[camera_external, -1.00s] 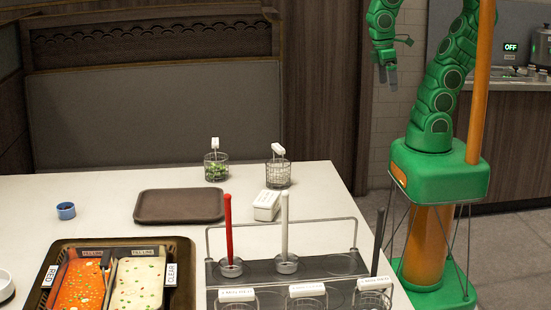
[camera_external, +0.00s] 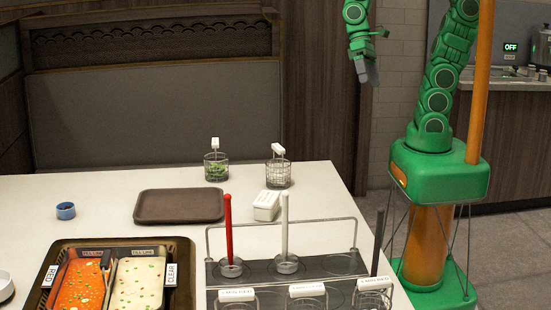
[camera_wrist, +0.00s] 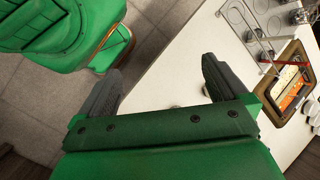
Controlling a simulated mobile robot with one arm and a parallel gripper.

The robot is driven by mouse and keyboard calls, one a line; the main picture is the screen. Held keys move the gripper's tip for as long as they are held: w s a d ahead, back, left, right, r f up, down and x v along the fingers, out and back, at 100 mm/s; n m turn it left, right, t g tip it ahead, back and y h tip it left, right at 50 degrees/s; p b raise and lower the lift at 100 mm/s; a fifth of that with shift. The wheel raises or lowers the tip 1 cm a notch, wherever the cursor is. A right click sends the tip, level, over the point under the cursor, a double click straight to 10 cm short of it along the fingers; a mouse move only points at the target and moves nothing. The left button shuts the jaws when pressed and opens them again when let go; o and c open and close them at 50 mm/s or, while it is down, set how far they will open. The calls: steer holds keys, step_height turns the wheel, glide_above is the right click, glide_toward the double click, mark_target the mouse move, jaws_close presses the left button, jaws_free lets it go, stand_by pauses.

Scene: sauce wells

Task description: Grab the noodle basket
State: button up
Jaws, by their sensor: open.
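Two small wire baskets with white-topped upright handles stand near the table's back edge. The right one (camera_external: 278,174) looks pale inside and may be the noodle basket; its label is too small to read. The left basket (camera_external: 216,168) holds something green. My gripper (camera_external: 368,74) hangs in the air to the right of and above the baskets, beyond the table's back right edge, touching nothing. In the wrist view my gripper (camera_wrist: 160,88) is open, its two dark fingers wide apart with nothing between them. The baskets cannot be made out clearly there.
A wire rack (camera_external: 210,242) with a red-handled and a white-handled tool and several labelled baskets stands at front right. A brown tray (camera_external: 180,206), a white box (camera_external: 266,205), a blue cup (camera_external: 66,211) and a pot with red and clear soups (camera_external: 183,290) share the table (camera_external: 110,190).

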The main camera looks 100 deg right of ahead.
steer(key=w+d+r+m+t+y, duration=0.1)
steer(key=w+d+m+t+y, duration=0.2)
steer(key=w+d+m+t, duration=0.5)
steer(key=w+d+m+t+y, duration=0.2)
steer(key=w+d+m, duration=0.4)
steer(key=w+m, duration=0.55)
steer(key=n, duration=0.1)
glide_toward(281, 171)
steer(key=d+f, duration=0.4)
steer(key=shift+w, duration=0.3)
steer(key=shift+r+x, duration=0.15)
steer(key=shift+x, duration=1.8)
steer(key=shift+r+x, duration=0.2)
steer(key=shift+x, duration=1.8)
steer(key=shift+a, duration=0.15)
steer(key=c, duration=1)
steer(key=shift+o, duration=0.2)
steer(key=shift+r, duration=0.1)
